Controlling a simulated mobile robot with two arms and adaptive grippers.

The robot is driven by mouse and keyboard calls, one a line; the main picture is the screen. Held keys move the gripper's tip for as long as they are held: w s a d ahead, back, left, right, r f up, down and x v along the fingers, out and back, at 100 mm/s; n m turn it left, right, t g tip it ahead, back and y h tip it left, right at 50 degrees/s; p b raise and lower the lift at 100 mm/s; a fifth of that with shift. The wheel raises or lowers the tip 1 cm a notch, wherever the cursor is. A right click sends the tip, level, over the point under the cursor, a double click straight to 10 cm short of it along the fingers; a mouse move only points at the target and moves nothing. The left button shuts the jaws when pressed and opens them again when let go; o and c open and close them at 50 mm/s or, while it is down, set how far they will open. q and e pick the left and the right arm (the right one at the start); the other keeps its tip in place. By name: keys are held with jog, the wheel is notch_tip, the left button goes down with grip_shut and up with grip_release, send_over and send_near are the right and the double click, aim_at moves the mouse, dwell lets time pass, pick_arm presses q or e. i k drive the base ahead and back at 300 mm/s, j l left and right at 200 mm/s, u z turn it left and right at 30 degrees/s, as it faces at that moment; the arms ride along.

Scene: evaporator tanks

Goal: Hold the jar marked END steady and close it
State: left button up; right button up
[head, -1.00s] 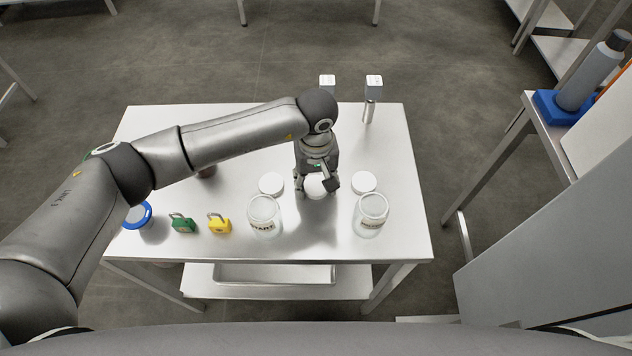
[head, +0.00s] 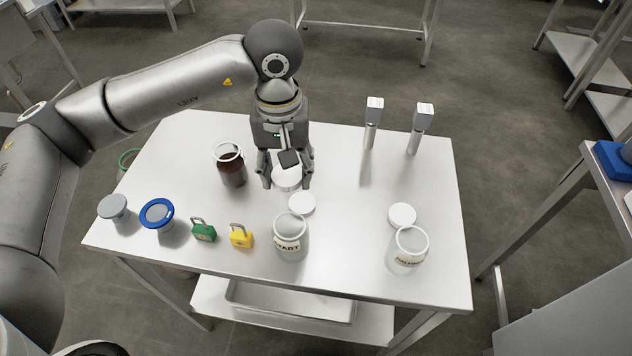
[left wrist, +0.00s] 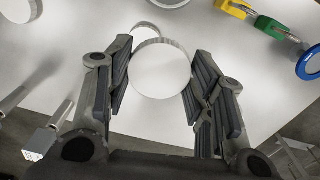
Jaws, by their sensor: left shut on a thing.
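My left gripper (head: 286,182) is shut on a white round lid (head: 287,177), held above the table beside a dark amber jar. The lid also shows between the fingers in the left wrist view (left wrist: 160,68). The amber jar (head: 232,168) stands upright and open to the left of the gripper; no label on it can be read. A clear open jar (head: 290,238) near the front has a label ending in "ART". Another clear open jar (head: 408,250) at the right has a label too small to read. I cannot tell which jar is marked END. My right gripper is not in view.
White lids lie on the table (head: 350,270) behind the clear jars, one at the middle (head: 302,204) and one at the right (head: 402,215). Green (head: 204,232) and yellow (head: 241,238) padlocks and a blue-rimmed item (head: 157,214) stand front left. Two metal posts (head: 370,130) (head: 417,135) stand at the back.

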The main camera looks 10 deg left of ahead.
aim_at(229, 160)
jog(key=k+j+u, duration=0.15)
jog(key=k, duration=0.55)
jog(key=k+j+u, duration=0.6)
jog(key=i+l, duration=0.05)
jog(key=l, duration=0.05)
